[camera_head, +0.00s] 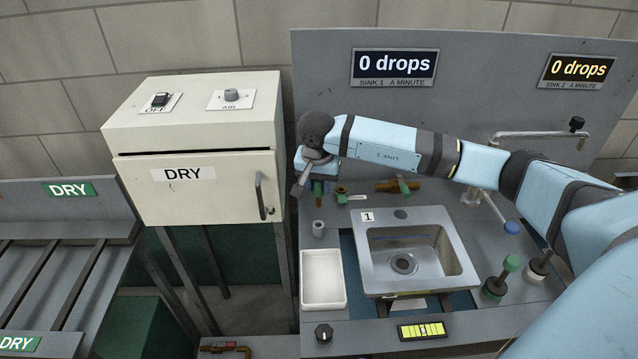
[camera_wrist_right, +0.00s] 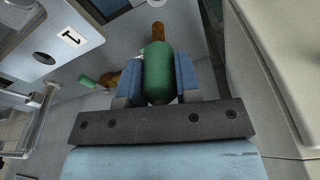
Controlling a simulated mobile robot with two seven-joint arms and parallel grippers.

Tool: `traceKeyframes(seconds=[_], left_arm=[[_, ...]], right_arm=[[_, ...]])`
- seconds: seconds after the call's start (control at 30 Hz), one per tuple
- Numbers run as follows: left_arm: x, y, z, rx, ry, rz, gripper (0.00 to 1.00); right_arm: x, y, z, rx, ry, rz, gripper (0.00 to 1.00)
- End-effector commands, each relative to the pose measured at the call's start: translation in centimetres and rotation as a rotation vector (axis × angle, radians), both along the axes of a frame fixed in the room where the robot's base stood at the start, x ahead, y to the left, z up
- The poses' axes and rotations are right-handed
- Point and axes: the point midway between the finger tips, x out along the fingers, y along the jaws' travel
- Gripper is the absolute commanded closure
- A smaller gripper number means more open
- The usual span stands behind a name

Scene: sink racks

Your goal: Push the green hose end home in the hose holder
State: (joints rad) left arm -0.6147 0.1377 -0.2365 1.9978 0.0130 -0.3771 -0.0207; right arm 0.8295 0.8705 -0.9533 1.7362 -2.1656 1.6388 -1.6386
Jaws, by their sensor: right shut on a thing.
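My right gripper (camera_head: 317,188) is at the back left of the sink bench, pointing down beside the cream cabinet. In the wrist view, the right gripper (camera_wrist_right: 158,80) is shut on a green hose end (camera_wrist_right: 158,72), with a finger on each side. A brass-brown piece (camera_wrist_right: 158,36) shows just beyond the green part, in line with it. The green hose end also shows as a small patch under the gripper in the head view (camera_head: 318,187). I cannot tell the hose holder apart here, nor how deep the hose end sits. My left gripper is not in view.
A brass fitting with a green part (camera_head: 341,191) stands close right of the gripper. A brass valve (camera_head: 400,185) is further right. The cream cabinet (camera_head: 200,190) stands close on the left. The sink (camera_head: 455,265) and white tray (camera_head: 323,280) are in front.

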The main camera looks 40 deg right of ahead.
Motion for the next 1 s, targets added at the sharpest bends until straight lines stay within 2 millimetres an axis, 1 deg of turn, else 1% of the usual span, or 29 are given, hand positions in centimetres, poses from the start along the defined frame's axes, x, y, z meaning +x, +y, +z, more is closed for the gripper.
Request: traceKeyframes(seconds=[0.03, 0.4, 0.5, 0.67, 1.0], left_arm=[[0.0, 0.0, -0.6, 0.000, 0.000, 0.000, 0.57], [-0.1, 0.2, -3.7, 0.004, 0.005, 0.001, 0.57], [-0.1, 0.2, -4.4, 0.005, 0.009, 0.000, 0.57], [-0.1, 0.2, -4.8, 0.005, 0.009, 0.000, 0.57], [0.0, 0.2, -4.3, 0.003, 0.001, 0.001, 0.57]], right_arm=[[0.0, 0.0, -0.7, 0.000, 0.001, 0.000, 0.93], [0.0, 0.0, -4.3, 0.000, 0.001, -0.001, 0.93], [0.0, 0.0, -5.0, 0.000, 0.001, -0.001, 0.93], [0.0, 0.0, -5.5, 0.001, 0.001, 0.000, 0.93], [0.0, 0.0, -5.4, 0.001, 0.001, 0.000, 0.93]])
